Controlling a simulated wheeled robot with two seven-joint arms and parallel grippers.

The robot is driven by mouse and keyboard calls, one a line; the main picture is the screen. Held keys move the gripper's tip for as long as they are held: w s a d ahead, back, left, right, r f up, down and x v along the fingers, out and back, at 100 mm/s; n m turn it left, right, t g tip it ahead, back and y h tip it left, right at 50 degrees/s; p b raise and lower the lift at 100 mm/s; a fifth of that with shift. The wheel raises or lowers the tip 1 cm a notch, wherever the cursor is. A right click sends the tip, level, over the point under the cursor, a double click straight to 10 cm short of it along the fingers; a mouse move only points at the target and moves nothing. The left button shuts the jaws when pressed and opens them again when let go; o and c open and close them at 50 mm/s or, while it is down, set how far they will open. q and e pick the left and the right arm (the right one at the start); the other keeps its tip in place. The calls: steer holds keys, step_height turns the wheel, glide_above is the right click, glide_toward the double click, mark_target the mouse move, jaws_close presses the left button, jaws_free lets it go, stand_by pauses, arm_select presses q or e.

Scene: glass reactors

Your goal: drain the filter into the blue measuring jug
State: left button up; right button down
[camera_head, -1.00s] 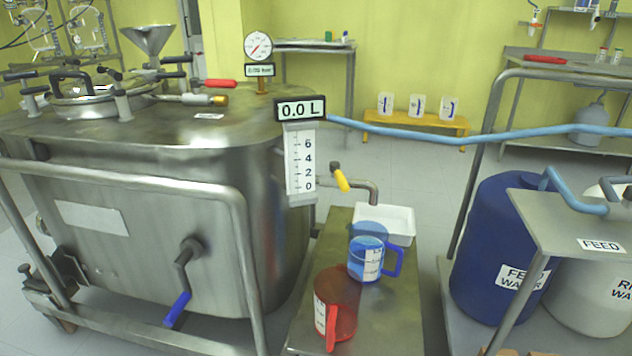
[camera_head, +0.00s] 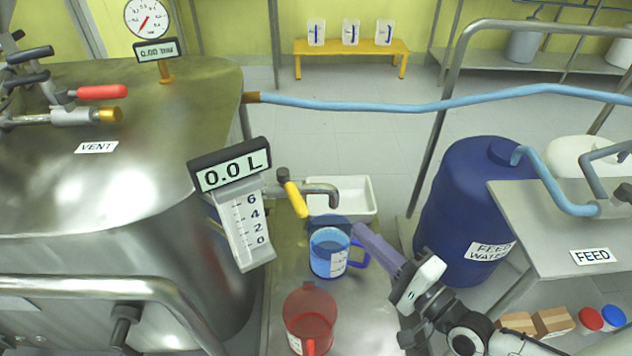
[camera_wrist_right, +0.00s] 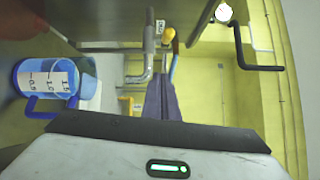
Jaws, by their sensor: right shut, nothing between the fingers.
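The filter (camera_head: 200,225) is a big steel vessel at left; its display (camera_head: 232,172) reads 0.0 L. A drain pipe (camera_head: 322,189) with a yellow valve handle (camera_head: 294,198) comes out of its right side. The blue measuring jug (camera_head: 328,258) stands upright below the pipe's outlet, its handle to the right. In the right wrist view the jug (camera_wrist_right: 55,82) is at left and the yellow handle (camera_wrist_right: 168,36) beyond the fingers. My right gripper (camera_head: 364,233) is shut and empty, beside the jug's upper right; contact is unclear. My left gripper is out of view.
A red jug (camera_head: 310,312) stands in front of the blue one on the narrow bench (camera_head: 365,320). A white tray (camera_head: 355,200) lies behind the pipe. A blue hose (camera_head: 400,105) crosses above. A blue feed water drum (camera_head: 465,215) stands at right.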

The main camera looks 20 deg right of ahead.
steer(key=b, duration=0.1)
glide_toward(292, 191)
steer(key=w+d+f, duration=0.2)
steer(key=w+d, duration=0.3)
steer(key=w, duration=0.1)
arm_select(q)
steer(key=shift+p, duration=0.5)
arm_select(e)
steer(key=a, duration=0.4)
steer(key=shift+s+a+r, duration=0.1)
steer(key=shift+s+r, duration=0.15)
steer(key=shift+s, duration=0.15)
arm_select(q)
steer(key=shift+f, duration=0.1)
arm_select(e)
steer(key=shift+m, duration=0.3)
